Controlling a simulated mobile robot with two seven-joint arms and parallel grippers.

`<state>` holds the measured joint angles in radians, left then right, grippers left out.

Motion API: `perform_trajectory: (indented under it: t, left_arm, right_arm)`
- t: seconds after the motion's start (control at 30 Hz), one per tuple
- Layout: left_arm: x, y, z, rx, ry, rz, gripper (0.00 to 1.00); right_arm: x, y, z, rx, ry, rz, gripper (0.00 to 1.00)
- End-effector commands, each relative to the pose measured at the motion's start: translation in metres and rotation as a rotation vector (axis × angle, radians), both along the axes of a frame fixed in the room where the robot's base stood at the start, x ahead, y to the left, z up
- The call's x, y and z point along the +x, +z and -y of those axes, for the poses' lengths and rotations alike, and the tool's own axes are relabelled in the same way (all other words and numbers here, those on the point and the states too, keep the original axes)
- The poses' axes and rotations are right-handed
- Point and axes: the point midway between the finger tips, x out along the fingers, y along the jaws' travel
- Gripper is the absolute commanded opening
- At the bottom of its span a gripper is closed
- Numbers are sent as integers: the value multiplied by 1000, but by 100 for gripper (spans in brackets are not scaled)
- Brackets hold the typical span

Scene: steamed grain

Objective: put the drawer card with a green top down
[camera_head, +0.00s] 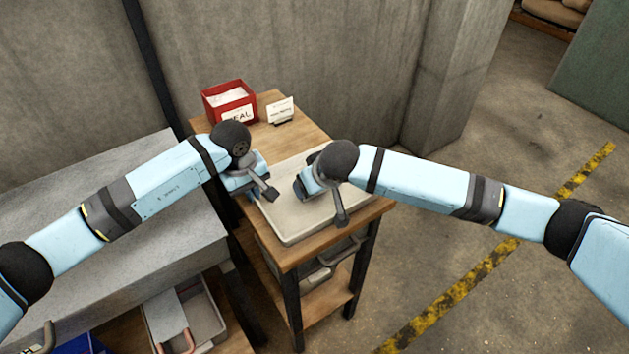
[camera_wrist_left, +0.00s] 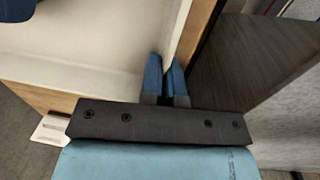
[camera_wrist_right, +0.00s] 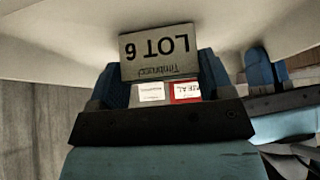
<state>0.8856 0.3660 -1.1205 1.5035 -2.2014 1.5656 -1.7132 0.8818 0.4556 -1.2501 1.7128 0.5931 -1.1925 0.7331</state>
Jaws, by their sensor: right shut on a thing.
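A small card (camera_wrist_right: 160,50) reading "LOT 6" shows upside down in the right wrist view, between the fingertips of my right gripper (camera_wrist_right: 160,80). The right gripper is shut on it; it shows only its pale grey face, and I see no green top. In the head view my right gripper (camera_head: 325,200) is over the pale tray (camera_head: 290,228), and the card is hidden. My left gripper (camera_head: 268,186) is at the tray's left rim. In the left wrist view its fingers (camera_wrist_left: 165,85) are close together at the rim; their grip is unclear.
The tray lies on a wooden stand (camera_head: 300,136). A red box (camera_head: 230,102) and a white sign card (camera_head: 281,112) stand at its back. A grey counter (camera_head: 95,190) is at left, with an open drawer (camera_head: 185,315) below. Bare floor lies at right.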

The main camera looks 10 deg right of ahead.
Motion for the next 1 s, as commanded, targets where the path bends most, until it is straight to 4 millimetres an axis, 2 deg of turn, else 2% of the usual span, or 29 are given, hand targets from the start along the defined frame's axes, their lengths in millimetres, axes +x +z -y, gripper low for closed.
perform_trajectory:
  t: [0.3, 0.33, 0.43, 0.77, 0.87, 1.0]
  left_arm:
    - [0, 0, 0, 0, 0, 0, 0]
    - [0, 0, 0, 0, 0, 0, 0]
    - [0, 0, 0, 0, 0, 0, 0]
    - [0, 0, 0, 0, 0, 0, 0]
    - [0, 0, 0, 0, 0, 0, 0]
    - [0, 0, 0, 0, 0, 0, 0]
  right_arm:
    - [0, -3, 0, 1, 0, -1, 50]
    - [0, -3, 0, 1, 0, -1, 76]
    - [0, -3, 0, 2, 0, 0, 99]
    - [1, 1, 0, 1, 0, 2, 99]
    - [-4, 9, 3, 2, 0, 1, 99]
    - [-18, 32, 9, 3, 1, 2, 99]
